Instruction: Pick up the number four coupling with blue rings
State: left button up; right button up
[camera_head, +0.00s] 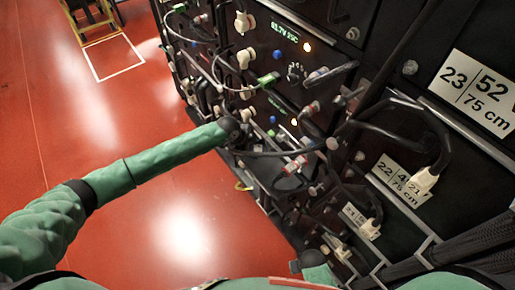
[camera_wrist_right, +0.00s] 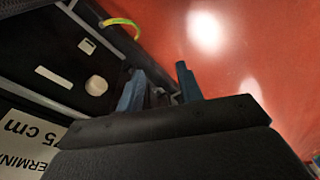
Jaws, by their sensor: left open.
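No coupling that I can identify as number four with blue rings stands out; the figures are too small to read. My left gripper (camera_head: 246,132) is at the end of the green arm, close against the cables at the rack's front. It is open; its fingers blend into dark parts, and I see nothing held. In the right wrist view, my right gripper (camera_wrist_right: 160,88) has its two blue-grey fingers apart, with no coupling clearly between them.
Black cables (camera_head: 440,145) and pale plugs (camera_head: 424,181) crowd the rack front. A green-lit display (camera_head: 285,32) and number labels (camera_head: 480,92) are on the panels. The red floor (camera_head: 110,110) left of the rack is clear, except a yellow frame (camera_head: 90,15) far back.

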pick_arm(q)
jog(key=c, duration=1.1)
